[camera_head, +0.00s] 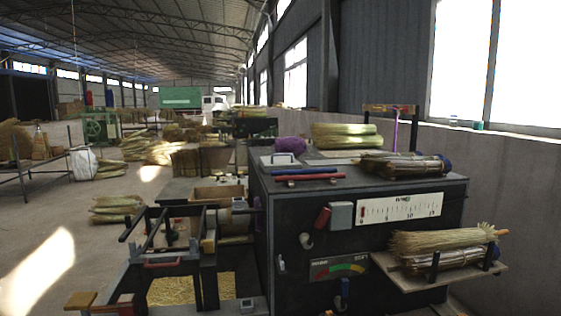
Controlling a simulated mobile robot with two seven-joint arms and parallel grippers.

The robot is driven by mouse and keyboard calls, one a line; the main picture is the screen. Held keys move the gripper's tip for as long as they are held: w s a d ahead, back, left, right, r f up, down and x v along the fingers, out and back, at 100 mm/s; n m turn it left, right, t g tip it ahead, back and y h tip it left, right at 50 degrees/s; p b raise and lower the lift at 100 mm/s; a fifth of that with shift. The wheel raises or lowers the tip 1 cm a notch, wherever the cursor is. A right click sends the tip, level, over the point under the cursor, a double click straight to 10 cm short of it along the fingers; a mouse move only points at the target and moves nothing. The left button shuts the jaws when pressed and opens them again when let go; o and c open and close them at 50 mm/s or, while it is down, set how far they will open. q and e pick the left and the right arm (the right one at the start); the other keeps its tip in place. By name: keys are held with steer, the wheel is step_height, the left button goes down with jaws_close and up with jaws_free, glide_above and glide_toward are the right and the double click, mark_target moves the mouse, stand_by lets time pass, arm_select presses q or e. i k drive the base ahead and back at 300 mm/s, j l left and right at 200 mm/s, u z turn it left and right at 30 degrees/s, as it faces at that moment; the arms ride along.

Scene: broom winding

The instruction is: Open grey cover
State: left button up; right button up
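A small light grey cover (341,215) sits on the dark front panel of the machine (290,215). It appears closed, and what is behind it is hidden. A red switch or handle (322,217) is just left of it, and a white scale plate (399,209) is to its right. Neither of my grippers is recognisable in the head view.
A shelf (452,276) with straw bundles (442,241) juts out at the panel's right. A coloured gauge (339,268) sits below the cover. A metal frame (165,262) stands left of the machine. The floor (60,225) further left has clear room.

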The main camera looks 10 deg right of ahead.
mark_target(286, 160)
steer(key=i+j+z, duration=0.15)
steer(key=z, duration=0.5)
steer(key=i+j+z, duration=0.15)
steer(key=j, duration=0.15)
steer(key=j+z, duration=0.15)
steer(key=i+j+z, duration=0.15)
steer(key=j, duration=0.25)
steer(key=i+j, duration=0.1)
steer(key=j, duration=0.35)
steer(key=i+j, duration=0.15)
steer(key=j, duration=0.3)
steer(key=i+j+z, duration=0.1)
steer(key=j, duration=0.35)
